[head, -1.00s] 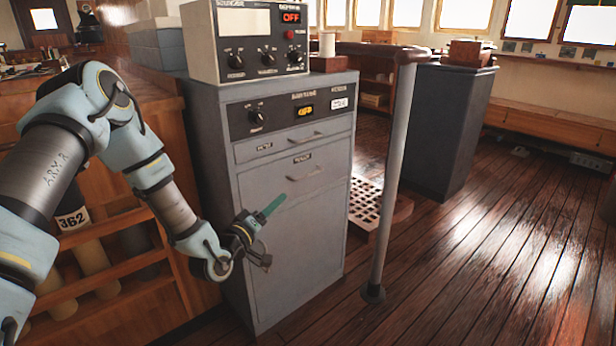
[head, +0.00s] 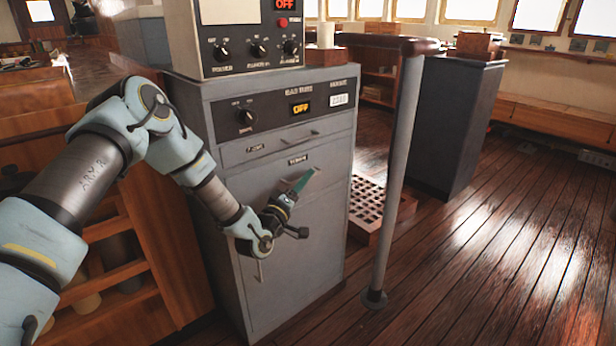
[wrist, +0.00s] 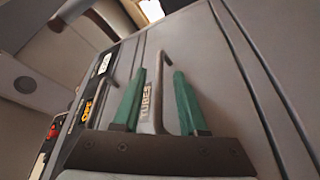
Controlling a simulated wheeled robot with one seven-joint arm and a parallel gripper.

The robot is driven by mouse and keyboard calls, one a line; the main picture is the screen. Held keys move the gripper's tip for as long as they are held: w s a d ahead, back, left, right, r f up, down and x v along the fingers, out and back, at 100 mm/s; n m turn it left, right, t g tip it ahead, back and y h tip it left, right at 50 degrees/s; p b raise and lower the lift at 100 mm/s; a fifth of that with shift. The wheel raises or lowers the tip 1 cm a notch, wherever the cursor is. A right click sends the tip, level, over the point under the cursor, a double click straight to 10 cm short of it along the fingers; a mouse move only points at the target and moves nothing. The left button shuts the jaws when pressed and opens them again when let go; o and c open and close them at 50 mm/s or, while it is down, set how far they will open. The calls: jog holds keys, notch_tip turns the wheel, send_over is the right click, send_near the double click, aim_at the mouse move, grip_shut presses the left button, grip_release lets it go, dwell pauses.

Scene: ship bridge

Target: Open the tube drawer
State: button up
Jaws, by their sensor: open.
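The tube drawer (head: 337,163) is the second drawer down in the grey cabinet, and its front looks flush and closed. Its label reads TUBES in the wrist view, where the drawer's bar handle (wrist: 166,55) also shows. My gripper (head: 304,179) is at the drawer front in the head view and covers most of the handle there. In the wrist view, the green fingers of my gripper (wrist: 161,76) are open, one on each side of the handle. I cannot tell whether either finger touches it.
The grey cabinet (head: 315,240) has another closed drawer (head: 270,146) above and a control box (head: 240,60) on top. A grey post (head: 398,165) stands to its right, near a wooden grating (head: 368,200). Wooden racks (head: 110,255) are at left. The floor at right is clear.

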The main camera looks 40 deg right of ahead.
jog(key=shift+x, duration=1)
grip_shut()
dwell(0.8)
